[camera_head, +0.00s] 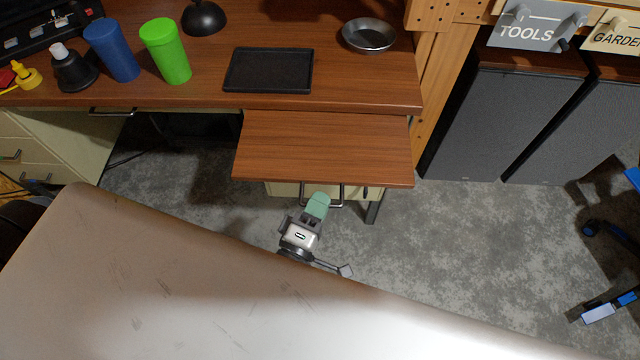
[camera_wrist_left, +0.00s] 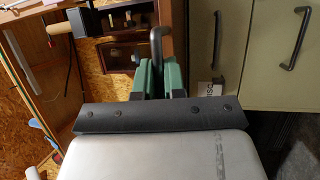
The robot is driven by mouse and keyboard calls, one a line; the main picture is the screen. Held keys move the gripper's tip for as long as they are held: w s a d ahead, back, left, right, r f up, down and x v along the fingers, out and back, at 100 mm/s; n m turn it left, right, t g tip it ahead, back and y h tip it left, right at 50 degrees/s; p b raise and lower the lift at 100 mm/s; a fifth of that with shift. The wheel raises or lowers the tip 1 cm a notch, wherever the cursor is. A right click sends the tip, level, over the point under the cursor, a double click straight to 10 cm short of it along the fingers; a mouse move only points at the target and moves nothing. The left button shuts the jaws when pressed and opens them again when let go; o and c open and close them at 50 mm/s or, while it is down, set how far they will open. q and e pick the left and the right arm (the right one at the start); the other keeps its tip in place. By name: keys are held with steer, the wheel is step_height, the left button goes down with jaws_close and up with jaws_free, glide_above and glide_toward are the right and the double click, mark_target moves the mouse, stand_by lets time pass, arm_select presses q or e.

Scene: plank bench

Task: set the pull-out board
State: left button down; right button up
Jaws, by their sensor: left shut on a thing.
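The pull-out board (camera_head: 325,150) is a reddish-brown wooden leaf. It sticks out from under the front edge of the desk top (camera_head: 220,98), drawn well out. A dark metal bar handle (camera_head: 343,196) sits at its front edge. My left gripper (camera_head: 318,203) is at that edge with its green fingers closed on the handle. In the left wrist view, the green fingers (camera_wrist_left: 158,80) are shut around the handle (camera_wrist_left: 156,40), and the board's edge shows as a narrow brown strip behind it. The fingers partly hide the handle. My right gripper is not in view.
On the desk stand a black tray (camera_head: 268,71), a metal bowl (camera_head: 368,36), a green cup (camera_head: 166,52) and a blue cup (camera_head: 112,50). The board's top is bare. Dark grey cabinets (camera_head: 505,115) stand at the right. Open carpet (camera_head: 470,240) lies before them.

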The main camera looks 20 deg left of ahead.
arm_select(q)
steer(key=s+d+p, duration=0.1)
steer(key=s+d, duration=0.1)
steer(key=s, duration=0.6)
steer(key=shift+d, duration=0.15)
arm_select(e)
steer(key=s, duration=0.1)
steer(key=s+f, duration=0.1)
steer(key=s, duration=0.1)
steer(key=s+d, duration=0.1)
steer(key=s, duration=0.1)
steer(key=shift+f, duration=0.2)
arm_select(q)
steer(key=shift+f, duration=0.15)
steer(key=c, duration=1.2)
jaws_free()
steer(key=b+v, duration=0.1)
steer(key=v, duration=1)
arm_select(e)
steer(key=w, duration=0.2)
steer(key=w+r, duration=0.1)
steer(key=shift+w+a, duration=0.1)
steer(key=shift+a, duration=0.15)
